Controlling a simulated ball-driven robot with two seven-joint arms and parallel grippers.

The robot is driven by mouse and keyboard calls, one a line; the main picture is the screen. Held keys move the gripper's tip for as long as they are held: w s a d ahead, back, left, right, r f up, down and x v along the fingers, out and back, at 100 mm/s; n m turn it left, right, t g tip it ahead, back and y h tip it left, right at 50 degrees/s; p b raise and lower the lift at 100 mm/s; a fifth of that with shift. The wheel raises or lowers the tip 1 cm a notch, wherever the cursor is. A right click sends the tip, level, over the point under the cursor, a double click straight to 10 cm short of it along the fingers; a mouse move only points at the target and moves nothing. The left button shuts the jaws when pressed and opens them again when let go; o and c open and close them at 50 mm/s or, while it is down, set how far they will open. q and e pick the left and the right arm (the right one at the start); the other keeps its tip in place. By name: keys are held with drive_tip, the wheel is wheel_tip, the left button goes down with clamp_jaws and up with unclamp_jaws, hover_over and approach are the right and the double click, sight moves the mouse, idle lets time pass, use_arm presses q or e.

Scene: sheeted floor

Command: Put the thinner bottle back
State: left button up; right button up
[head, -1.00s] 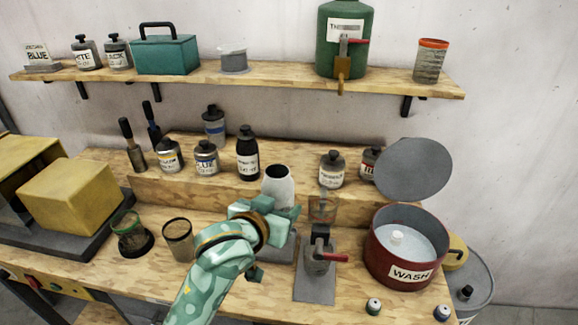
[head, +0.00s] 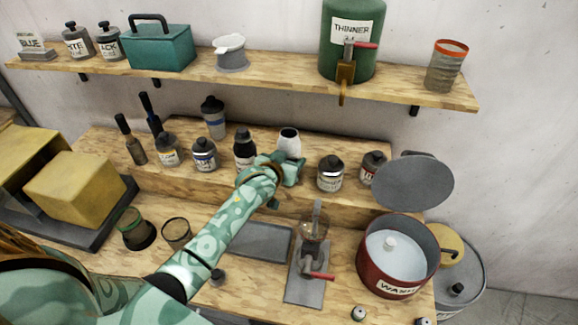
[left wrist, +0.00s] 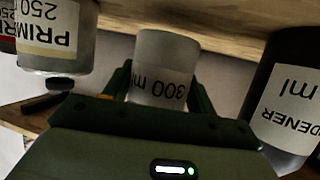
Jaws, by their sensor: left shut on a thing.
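The thinner bottle is a pale, open-topped bottle (head: 289,140) with a dark mouth, upright at the raised back step. My left gripper (head: 284,171) is shut on it from the front and hides its lower part. In the left wrist view the bottle (left wrist: 166,52) appears upside down between the fingers (left wrist: 160,88), with a "300 ml" label. I cannot tell whether its base touches the step. It stands between the dark hardener bottle (head: 245,149) and the primer bottle (head: 330,174). These flank it in the wrist view too: primer (left wrist: 48,38), hardener (left wrist: 283,95). My right gripper is not in view.
The raised step (head: 345,207) carries several capped bottles. A shelf above holds a green thinner tank (head: 348,58) with a tap. In front are a grey tray (head: 262,240), a stand with a red handle (head: 312,262) and a red wash pot (head: 392,275) with its lid raised.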

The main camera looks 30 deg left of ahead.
use_arm(q)
drive_tip(key=shift+f, duration=1.15)
drive_tip(key=shift+r, duration=0.1)
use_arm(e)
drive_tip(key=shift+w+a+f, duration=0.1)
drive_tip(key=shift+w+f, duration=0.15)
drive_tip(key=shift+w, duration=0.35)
use_arm(q)
drive_tip(key=o, duration=1.3)
drive_tip(key=shift+f, duration=0.2)
drive_tip(key=shift+s, duration=0.1)
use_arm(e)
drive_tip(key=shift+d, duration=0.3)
